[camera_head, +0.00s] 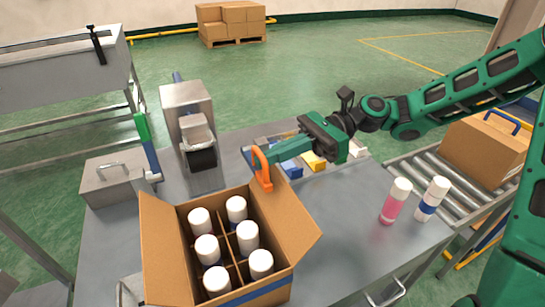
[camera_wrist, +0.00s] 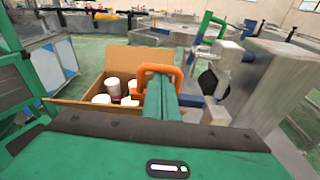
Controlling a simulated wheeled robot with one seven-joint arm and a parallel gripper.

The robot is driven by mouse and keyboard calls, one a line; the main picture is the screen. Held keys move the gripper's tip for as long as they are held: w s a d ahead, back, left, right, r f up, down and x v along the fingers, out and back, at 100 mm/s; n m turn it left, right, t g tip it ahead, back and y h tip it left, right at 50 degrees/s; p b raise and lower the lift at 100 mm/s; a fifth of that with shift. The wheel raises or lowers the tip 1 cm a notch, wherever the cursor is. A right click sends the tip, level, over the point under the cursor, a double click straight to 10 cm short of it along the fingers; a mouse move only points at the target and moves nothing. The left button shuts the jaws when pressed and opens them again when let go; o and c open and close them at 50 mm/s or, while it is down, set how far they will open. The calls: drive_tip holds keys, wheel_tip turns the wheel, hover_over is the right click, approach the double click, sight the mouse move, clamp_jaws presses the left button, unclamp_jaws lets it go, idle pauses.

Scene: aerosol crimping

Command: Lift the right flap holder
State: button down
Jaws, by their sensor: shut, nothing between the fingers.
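The right flap holder (camera_head: 262,170) is an orange loop-shaped clip standing on the far end of the right flap (camera_head: 292,218) of an open cardboard box. My gripper (camera_head: 262,159) is shut, with its teal fingers side by side and their tips at the holder's loop. In the wrist view the orange holder (camera_wrist: 142,82) arches around the tips of my fingers (camera_wrist: 162,90). I cannot tell how far the tips reach through the loop. The fingers are not clamped on it. The box (camera_head: 168,270) holds several white-capped cans in a divider.
Pink (camera_head: 396,201) and white-blue (camera_head: 432,198) cans stand on the table's right side. A grey machine (camera_head: 187,110) and a metal box with a handle (camera_head: 112,180) stand left. Small parts bins (camera_head: 314,161) lie beneath my gripper. The table between box and cans is clear.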

drive_tip(key=shift+w+a+r+m+g, duration=0.15)
drive_tip(key=shift+w+r+m, duration=0.1)
drive_tip(key=shift+r+m, duration=0.2)
drive_tip(key=shift+w+a+r+m+g, duration=0.15)
drive_tip(key=shift+w+r+m, duration=0.1)
drive_tip(key=shift+r+m, duration=0.2)
drive_tip(key=w+r, duration=0.1)
drive_tip(key=w+a+r, duration=0.1)
drive_tip(key=w, duration=0.1)
drive_tip(key=shift+a+r, duration=0.1)
drive_tip(key=shift+r, duration=0.25)
drive_tip(key=w, duration=0.1)
drive_tip(key=w+a+r, duration=0.1)
drive_tip(key=w, duration=0.1)
drive_tip(key=w+a, duration=0.1)
drive_tip(key=w, duration=0.1)
drive_tip(key=shift+a+r, duration=0.15)
drive_tip(key=shift+a, duration=0.05)
drive_tip(key=w+m, duration=0.1)
drive_tip(key=w+a+f+m, duration=0.1)
drive_tip(key=w, duration=0.1)
drive_tip(key=w+a, duration=0.1)
drive_tip(key=shift+w+f+m+g, duration=0.3)
drive_tip(key=shift+f+m, duration=0.05)
drive_tip(key=shift+m, duration=0.05)
